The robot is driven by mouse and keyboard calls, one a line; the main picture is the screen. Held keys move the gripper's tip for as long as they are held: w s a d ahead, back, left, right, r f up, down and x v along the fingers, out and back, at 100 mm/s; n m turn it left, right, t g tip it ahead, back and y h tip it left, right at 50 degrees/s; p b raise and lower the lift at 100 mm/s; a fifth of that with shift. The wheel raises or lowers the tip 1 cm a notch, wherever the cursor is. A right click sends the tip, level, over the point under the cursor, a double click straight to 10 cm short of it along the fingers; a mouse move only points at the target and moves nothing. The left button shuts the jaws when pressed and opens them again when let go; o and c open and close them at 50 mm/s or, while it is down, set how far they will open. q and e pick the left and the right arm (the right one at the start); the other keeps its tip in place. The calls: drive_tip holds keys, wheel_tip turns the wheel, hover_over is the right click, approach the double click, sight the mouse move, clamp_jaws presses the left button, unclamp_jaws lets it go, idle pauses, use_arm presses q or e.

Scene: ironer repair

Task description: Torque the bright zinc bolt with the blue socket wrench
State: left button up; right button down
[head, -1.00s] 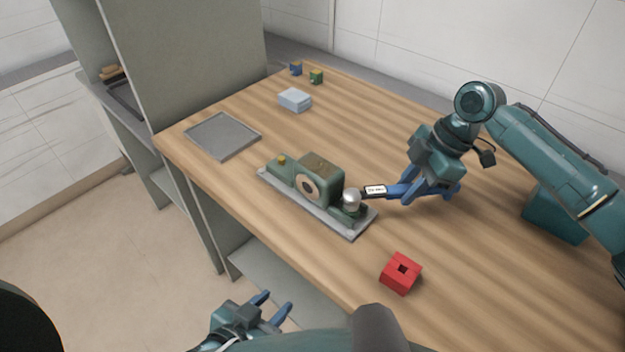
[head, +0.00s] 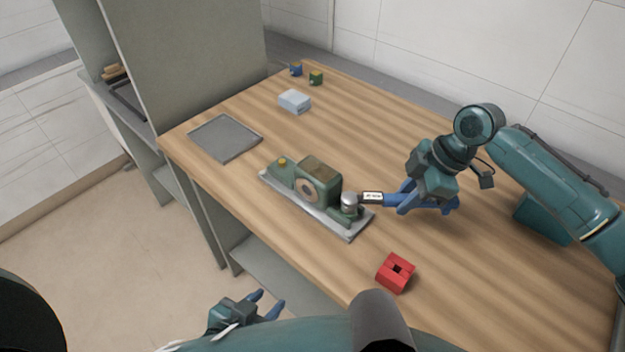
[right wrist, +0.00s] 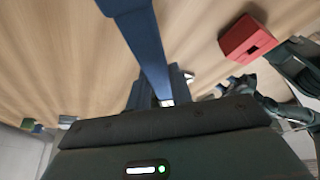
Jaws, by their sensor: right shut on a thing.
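A green machine unit (head: 318,172) sits on a grey base plate (head: 327,225) in the middle of the table. A yellow bolt-like piece (head: 282,161) is on its left end. My right gripper (head: 402,199) is shut on the wrench (head: 373,197), which has a white label near its silver socket head (head: 349,201). The socket head is over the right end of the machine. The bright zinc bolt cannot be made out; the socket may cover it. In the right wrist view a blue bar (right wrist: 145,45) crosses the top. My left gripper (head: 268,304) is open and empty, below the table's front edge.
A red block (head: 395,281) with a square hole lies at the front right. A grey tray (head: 225,138) is at the left, a pale box (head: 295,101) behind it. Small blue (head: 296,69) and green (head: 316,77) blocks are at the back.

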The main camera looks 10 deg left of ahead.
drive_tip(key=shift+s+a, duration=0.2)
drive_tip(key=shift+a, duration=0.05)
drive_tip(key=shift+r+p, duration=0.1)
drive_tip(key=shift+p, duration=0.2)
drive_tip(key=shift+a, duration=0.1)
idle(0.4)
idle(0.5)
drive_tip(key=shift+w+r, duration=0.1)
drive_tip(key=shift+r, duration=0.1)
idle(0.3)
drive_tip(key=shift+w+d+r, duration=0.1)
drive_tip(key=shift+d, duration=0.1)
idle(0.5)
